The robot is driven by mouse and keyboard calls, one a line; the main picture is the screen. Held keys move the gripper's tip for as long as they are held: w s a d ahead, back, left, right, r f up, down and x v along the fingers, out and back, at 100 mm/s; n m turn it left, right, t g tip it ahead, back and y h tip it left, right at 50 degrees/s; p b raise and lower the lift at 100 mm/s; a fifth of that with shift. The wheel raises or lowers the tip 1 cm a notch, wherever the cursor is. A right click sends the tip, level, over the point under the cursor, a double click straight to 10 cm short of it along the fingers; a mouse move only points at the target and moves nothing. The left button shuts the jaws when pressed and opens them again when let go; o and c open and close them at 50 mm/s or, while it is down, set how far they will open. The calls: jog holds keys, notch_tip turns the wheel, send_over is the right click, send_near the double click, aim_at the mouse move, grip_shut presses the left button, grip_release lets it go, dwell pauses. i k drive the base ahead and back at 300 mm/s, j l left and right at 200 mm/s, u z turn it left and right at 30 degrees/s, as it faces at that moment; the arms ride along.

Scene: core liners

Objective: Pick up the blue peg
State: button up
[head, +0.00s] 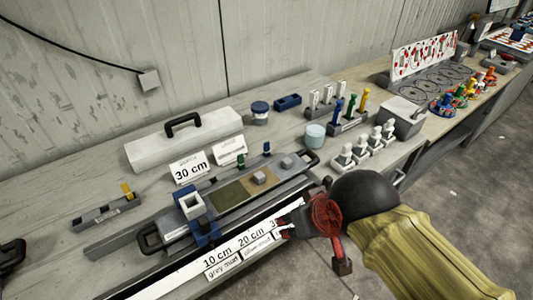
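Two upright blue items could be the blue peg, and I cannot tell which is meant. One tall blue peg (338,109) stands in a grey block at the back right, beside a darker peg and a yellow peg (363,101). A small blue peg (266,148) stands at the back edge of the long tray (150,238), right of a green peg (240,160). My gripper (287,223), dark with red parts, is at the front edge of the bench by the printed strip, apart from both. Its fingers are small and dark, so their opening is unclear.
A white box with a black handle (185,140) and a "30 cm" card (191,167) stand behind the tray. A blue frame piece (205,228) stands on the tray. A pale blue cylinder (315,136) and several white blocks (363,151) are at the right.

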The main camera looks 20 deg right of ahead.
aim_at(266, 149)
jog(key=k+l+u, duration=0.1)
jog(key=l+u, duration=0.25)
jog(key=k+l+u, duration=0.1)
jog(key=l+u, duration=0.25)
jog(key=k+l+u, duration=0.2)
jog(key=l+u, duration=0.15)
